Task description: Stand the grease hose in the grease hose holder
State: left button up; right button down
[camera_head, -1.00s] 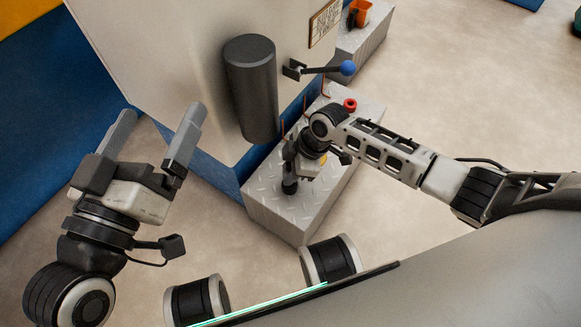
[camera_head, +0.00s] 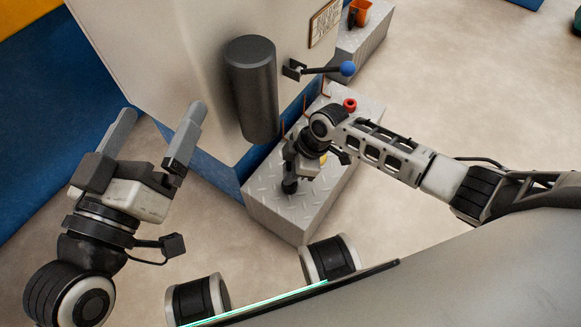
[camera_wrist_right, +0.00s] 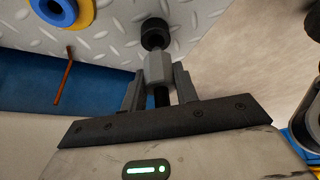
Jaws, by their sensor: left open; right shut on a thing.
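My right gripper (camera_wrist_right: 158,85) is shut on a grey hexagonal fitting with a black shaft, which I take to be the grease hose (camera_wrist_right: 158,68). A round black piece (camera_wrist_right: 155,33) shows at its far end, close to the diamond-plate step; it also shows in the head view (camera_head: 290,186). I cannot tell whether this piece is the hose's end or the grease hose holder, nor whether it touches the plate. No separate holder is clearly recognisable. My left gripper (camera_head: 158,130) is open and empty, off to the left of the step.
The diamond-plate step (camera_head: 290,218) carries a red ring (camera_head: 350,104) and a blue ring on yellow (camera_wrist_right: 70,12). A dark cylinder (camera_head: 252,90) and a blue-knobbed lever (camera_head: 346,68) are on the machine wall. Thin orange rods (camera_wrist_right: 64,78) stand near the wall. Open floor lies right.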

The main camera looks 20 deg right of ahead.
dwell(0.3)
jog(key=shift+f+b, duration=1)
jog(key=shift+f, duration=0.7)
jog(key=c, duration=1)
grip_release()
